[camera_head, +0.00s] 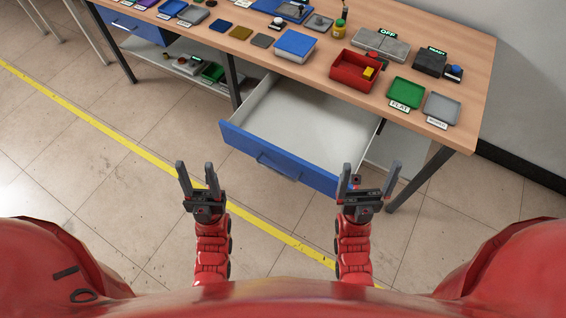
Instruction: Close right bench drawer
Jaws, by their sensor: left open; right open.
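The right bench drawer (262,152) is pulled out from under the wooden bench, with a blue front, a blue handle (277,164) and a pale inside that looks mostly empty. My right gripper (368,172) is open and empty, and overlaps the right end of the drawer front in this view. I cannot tell whether it touches the front.
The bench top (478,75) carries a red bin (353,72), a green tray (406,92), a grey tray (441,107) and several other parts. A left blue drawer (130,25) looks shut. A bench leg (420,178) stands right of my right gripper. The floor ahead is clear.

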